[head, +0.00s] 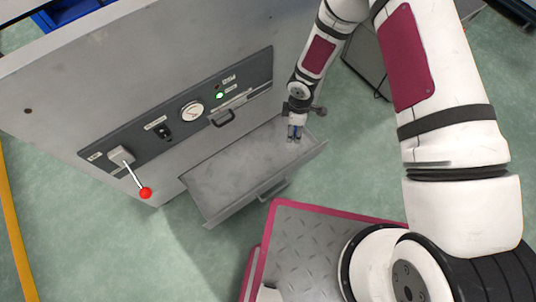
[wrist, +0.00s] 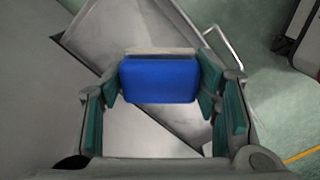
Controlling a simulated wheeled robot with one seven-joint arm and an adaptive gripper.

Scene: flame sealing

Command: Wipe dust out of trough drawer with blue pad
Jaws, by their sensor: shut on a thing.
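My gripper (head: 295,133) is shut on the blue pad and points down at the right end of the open drawer. In the wrist view the blue pad (wrist: 160,79) sits between the teal-lined fingers, with a pale strip along its far edge. The trough drawer (head: 222,181) is pulled out from the grey cabinet; its grey floor looks mottled with faint darker patches, which may be dust. The drawer also shows in the wrist view (wrist: 112,30). Whether the pad touches the drawer floor I cannot tell.
The grey cabinet (head: 60,110) carries a dark panel with a gauge (head: 192,111), a green light and a red-knobbed lever (head: 145,192) left of the drawer. The drawer's front handle (head: 273,190) faces my base. Green floor is open at the lower left.

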